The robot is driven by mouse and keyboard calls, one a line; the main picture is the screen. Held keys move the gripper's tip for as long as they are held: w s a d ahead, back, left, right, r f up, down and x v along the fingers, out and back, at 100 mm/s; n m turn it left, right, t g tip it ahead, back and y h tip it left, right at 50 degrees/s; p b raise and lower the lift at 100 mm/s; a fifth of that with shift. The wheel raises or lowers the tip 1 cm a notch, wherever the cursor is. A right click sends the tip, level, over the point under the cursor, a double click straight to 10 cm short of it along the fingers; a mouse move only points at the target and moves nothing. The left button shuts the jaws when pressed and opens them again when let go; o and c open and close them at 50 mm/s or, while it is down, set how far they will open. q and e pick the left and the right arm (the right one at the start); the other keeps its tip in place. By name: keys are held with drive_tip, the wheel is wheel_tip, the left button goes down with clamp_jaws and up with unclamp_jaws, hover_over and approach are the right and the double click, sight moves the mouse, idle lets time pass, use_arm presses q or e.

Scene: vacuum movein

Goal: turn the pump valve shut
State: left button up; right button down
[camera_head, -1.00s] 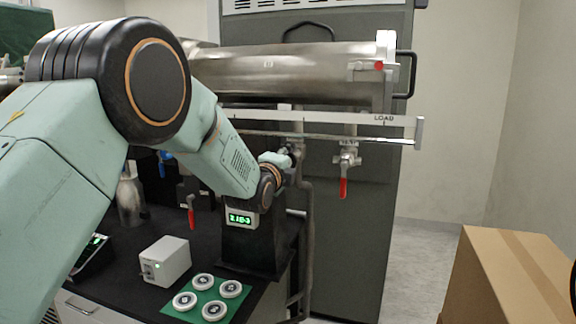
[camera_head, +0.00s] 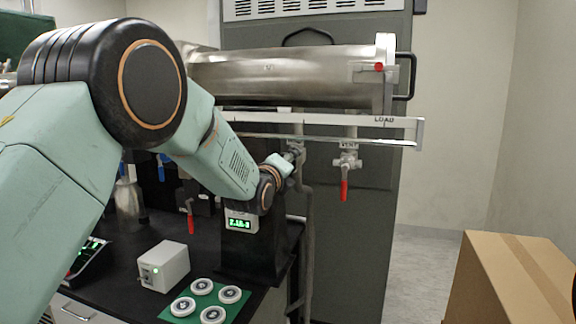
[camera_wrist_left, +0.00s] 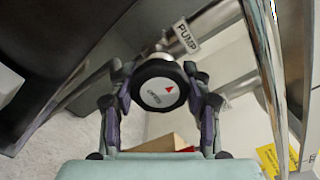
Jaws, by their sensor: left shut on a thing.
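My left gripper (camera_wrist_left: 158,90) is shut on the knob, one finger on each side. In the head view my left gripper (camera_head: 294,155) is small and dark under the metal rail, and the knob cannot be made out there. My right gripper is not in view.
A steel chamber (camera_head: 290,78) lies above the rail (camera_head: 395,127) marked LOAD. A vent valve with a red handle (camera_head: 344,186) hangs to the right. A lit display (camera_head: 240,221), a white box (camera_head: 163,266) and several white discs (camera_head: 229,294) are below. A cardboard box (camera_head: 505,285) stands at right.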

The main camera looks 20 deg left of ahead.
use_arm(q)
drive_tip(key=shift+f, duration=0.1)
drive_tip(key=o, duration=1.2)
drive_tip(key=s, duration=1.2)
drive_tip(key=shift+a, duration=0.2)
